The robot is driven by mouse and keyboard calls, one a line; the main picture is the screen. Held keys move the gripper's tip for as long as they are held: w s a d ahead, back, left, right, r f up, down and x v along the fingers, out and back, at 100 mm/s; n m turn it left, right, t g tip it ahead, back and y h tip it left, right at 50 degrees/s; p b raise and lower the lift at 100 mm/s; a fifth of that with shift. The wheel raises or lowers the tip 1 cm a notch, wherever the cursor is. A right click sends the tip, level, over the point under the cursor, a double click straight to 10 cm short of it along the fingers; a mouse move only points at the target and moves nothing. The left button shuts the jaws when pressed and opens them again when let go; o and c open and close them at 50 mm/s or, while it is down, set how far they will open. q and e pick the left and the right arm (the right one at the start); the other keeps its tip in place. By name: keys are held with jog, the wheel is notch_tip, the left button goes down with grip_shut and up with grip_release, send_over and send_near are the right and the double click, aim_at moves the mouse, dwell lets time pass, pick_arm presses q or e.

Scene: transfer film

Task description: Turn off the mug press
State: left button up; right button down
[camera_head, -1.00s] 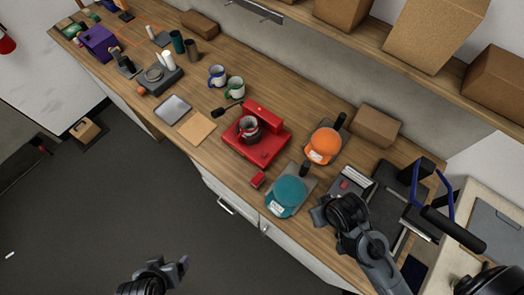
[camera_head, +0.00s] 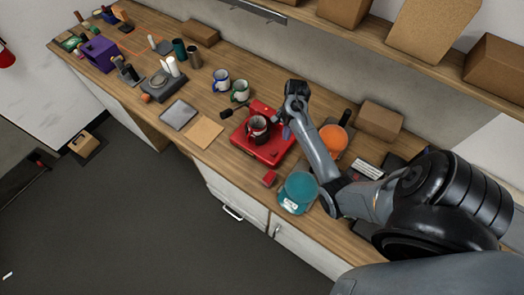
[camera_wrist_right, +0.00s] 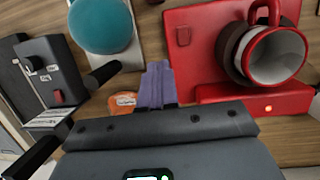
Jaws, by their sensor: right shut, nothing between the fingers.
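The red mug press (camera_head: 250,148) stands on the wooden counter with a mug (camera_head: 257,127) clamped in it. In the right wrist view the press (camera_wrist_right: 190,45) is at the upper right, with the mug (camera_wrist_right: 275,55) lying in it. A small lit spot (camera_wrist_right: 268,109) shows on its red panel. My right gripper (camera_head: 286,132) is at the right side of the press, pointing down. In the wrist view its bluish fingers (camera_wrist_right: 155,72) are shut and empty, left of the lit spot and apart from it. My left gripper is out of view.
A teal cap (camera_head: 298,187) and an orange cap (camera_head: 333,141) sit right of the press, close to my right arm. Two mugs (camera_head: 221,80) stand behind left. A cardboard box (camera_head: 380,121) is at the back.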

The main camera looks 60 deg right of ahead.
jog(key=shift+t, duration=0.4)
jog(key=w+r, duration=0.1)
jog(key=w, duration=0.1)
jog(key=w+r, duration=0.1)
jog(key=shift+w+d+r, duration=0.1)
jog(key=shift+d+r, duration=0.15)
jog(key=shift+r, duration=0.05)
jog(key=b, duration=0.7)
send_near(273, 153)
jog(key=shift+f, duration=0.3)
jog(key=p+x, duration=0.1)
jog(key=x, duration=0.3)
jog(key=shift+a+f, duration=0.15)
jog(key=shift+a, duration=0.1)
jog(key=shift+x, duration=0.95)
